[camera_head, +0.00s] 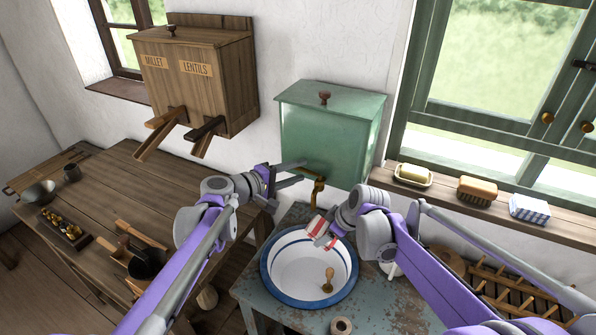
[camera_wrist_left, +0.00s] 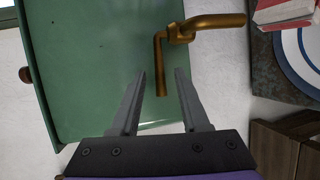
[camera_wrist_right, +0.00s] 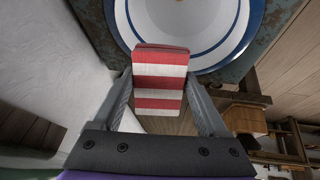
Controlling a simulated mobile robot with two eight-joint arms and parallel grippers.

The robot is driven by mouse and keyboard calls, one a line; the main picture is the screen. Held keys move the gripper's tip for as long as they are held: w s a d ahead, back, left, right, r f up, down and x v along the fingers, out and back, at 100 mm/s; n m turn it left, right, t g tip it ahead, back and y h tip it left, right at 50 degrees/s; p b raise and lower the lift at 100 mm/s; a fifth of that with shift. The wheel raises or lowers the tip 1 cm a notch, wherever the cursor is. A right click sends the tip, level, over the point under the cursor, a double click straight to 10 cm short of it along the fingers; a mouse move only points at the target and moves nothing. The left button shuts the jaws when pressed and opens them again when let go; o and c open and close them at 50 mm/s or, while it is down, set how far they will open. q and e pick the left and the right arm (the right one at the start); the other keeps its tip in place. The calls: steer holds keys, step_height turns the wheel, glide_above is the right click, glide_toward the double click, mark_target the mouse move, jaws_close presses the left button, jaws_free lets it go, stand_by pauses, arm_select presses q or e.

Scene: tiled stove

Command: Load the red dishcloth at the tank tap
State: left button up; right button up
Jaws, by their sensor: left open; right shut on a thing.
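The red-and-white striped dishcloth (camera_head: 319,233) is folded and held in my right gripper (camera_wrist_right: 158,78), which is shut on it; the cloth also shows in the right wrist view (camera_wrist_right: 160,56). It hangs over the near-back rim area of the white basin (camera_head: 290,266), right of the tap. The green tank (camera_head: 325,140) is on the wall, with a brass tap (camera_head: 318,192) low on its front. My left gripper (camera_head: 300,173) is open at the tap. In the left wrist view, the tap's hanging brass arm (camera_wrist_left: 161,70) lies between or just beyond the fingertips; contact is unclear.
The blue-rimmed basin stands on a worn stand (camera_head: 385,305). The sill holds a soap dish (camera_head: 413,175), a brush (camera_head: 477,190) and a blue checked cloth (camera_head: 529,209). A wooden grain box (camera_head: 195,80) hangs left of the tank, above a wooden table (camera_head: 120,190). A drying rack (camera_head: 500,290) is right.

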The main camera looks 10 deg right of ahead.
arm_select(q)
steer(key=shift+w+d, duration=0.2)
steer(key=shift+d, duration=0.1)
jaws_close()
stand_by(1.3)
